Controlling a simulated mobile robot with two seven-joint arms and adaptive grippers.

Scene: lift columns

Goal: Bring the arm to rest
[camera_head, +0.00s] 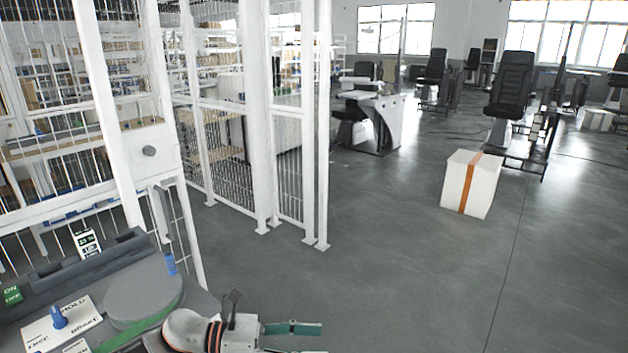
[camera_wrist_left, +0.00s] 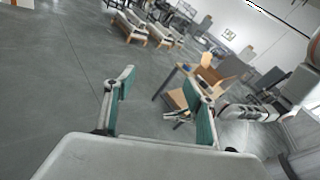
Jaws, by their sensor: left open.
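My left gripper (camera_head: 305,340) shows at the bottom middle of the head view, with its arm coming in from the left. Its green-padded fingers stand apart. The left wrist view shows the same open gripper (camera_wrist_left: 163,92) with nothing between its fingers and the floor beyond. The nearer finger is partly cut off by the lower edge of the head view. At the right of the left wrist view a white arm with dark bands, likely my right one, reaches leftward; the state of its gripper (camera_wrist_left: 178,116) is too small to tell.
A control panel (camera_head: 62,322) with a blue knob is at the lower left, close to my left arm. White mesh fencing (camera_head: 228,150) stands behind it. A white box (camera_head: 452,186) with an orange stripe sits on the open grey floor. An orange-brown table (camera_wrist_left: 178,98) shows beyond the left gripper.

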